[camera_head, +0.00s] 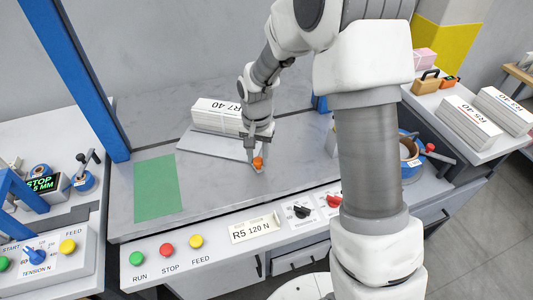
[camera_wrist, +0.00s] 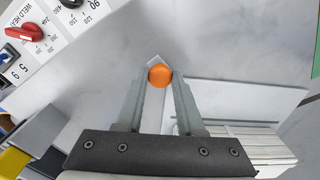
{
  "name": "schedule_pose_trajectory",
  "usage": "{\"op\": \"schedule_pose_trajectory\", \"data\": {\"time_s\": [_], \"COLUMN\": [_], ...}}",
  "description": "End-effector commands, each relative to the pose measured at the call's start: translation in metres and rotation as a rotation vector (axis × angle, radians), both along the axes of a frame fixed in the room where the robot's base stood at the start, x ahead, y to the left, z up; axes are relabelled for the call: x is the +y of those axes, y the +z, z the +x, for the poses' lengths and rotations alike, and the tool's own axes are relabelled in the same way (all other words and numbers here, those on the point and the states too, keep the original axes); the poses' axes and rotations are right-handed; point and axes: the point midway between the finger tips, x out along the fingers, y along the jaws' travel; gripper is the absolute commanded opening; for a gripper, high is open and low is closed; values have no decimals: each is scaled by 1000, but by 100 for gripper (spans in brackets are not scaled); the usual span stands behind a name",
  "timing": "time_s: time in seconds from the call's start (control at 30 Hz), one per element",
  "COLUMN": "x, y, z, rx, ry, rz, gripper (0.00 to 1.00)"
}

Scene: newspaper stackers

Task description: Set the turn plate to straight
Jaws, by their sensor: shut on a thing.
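A narrow pale bar with a pointed end (camera_wrist: 154,110) carries an orange knob (camera_head: 258,162). The knob sits between my fingertips in the wrist view (camera_wrist: 161,75). My gripper (camera_head: 257,157) points down and is shut on this knob. How the bar joins the plate is hidden by my gripper.
A green mat (camera_head: 156,188) lies left of the plate. The front panel has RUN, STOP and FEED buttons (camera_head: 167,249), a black dial (camera_head: 301,211) and a red dial (camera_head: 333,200). A blue post (camera_head: 85,80) stands at left. Bare table lies in front of the knob.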

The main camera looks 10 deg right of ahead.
Motion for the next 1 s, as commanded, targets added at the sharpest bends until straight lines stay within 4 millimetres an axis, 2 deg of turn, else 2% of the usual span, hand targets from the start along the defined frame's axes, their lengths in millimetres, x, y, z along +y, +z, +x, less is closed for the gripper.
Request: {"op": "schedule_pose_trajectory", "data": {"time_s": [0.5,1.0], "x": [53,103], "y": [1,2], "z": [-14,-14], "rx": [-3,-3], "ry": [-255,-505], "rz": [1,1], "gripper": [0,0]}}
